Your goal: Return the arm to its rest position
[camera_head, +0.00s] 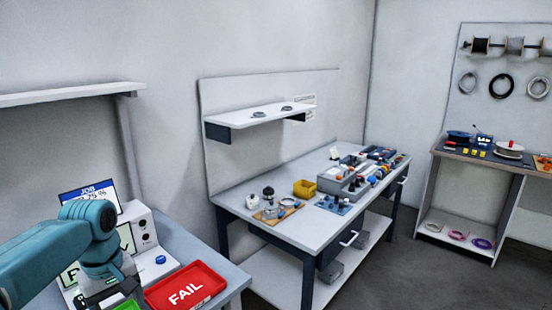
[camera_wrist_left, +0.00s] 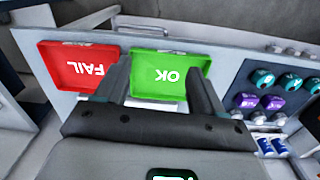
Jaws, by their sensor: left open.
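My left arm (camera_head: 95,225) comes in from the left in the head view, bent downward over the near bench. My left gripper (camera_wrist_left: 158,80) is open in the wrist view, with nothing between its fingers. It hangs over the green OK tray (camera_wrist_left: 180,62), which looks empty. A corner of this tray (camera_head: 128,305) shows at the bottom edge of the head view. The red FAIL tray (camera_head: 187,289) lies beside it and looks empty; it also shows in the wrist view (camera_wrist_left: 75,68). My right gripper is not in view.
A white device (camera_head: 148,238) with a blue JOB display (camera_head: 92,192) stands close behind my left arm. Teal and purple parts (camera_wrist_left: 270,102) sit in a holder right of the trays in the wrist view. A cluttered workbench (camera_head: 305,225) stands farther right, past a floor gap.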

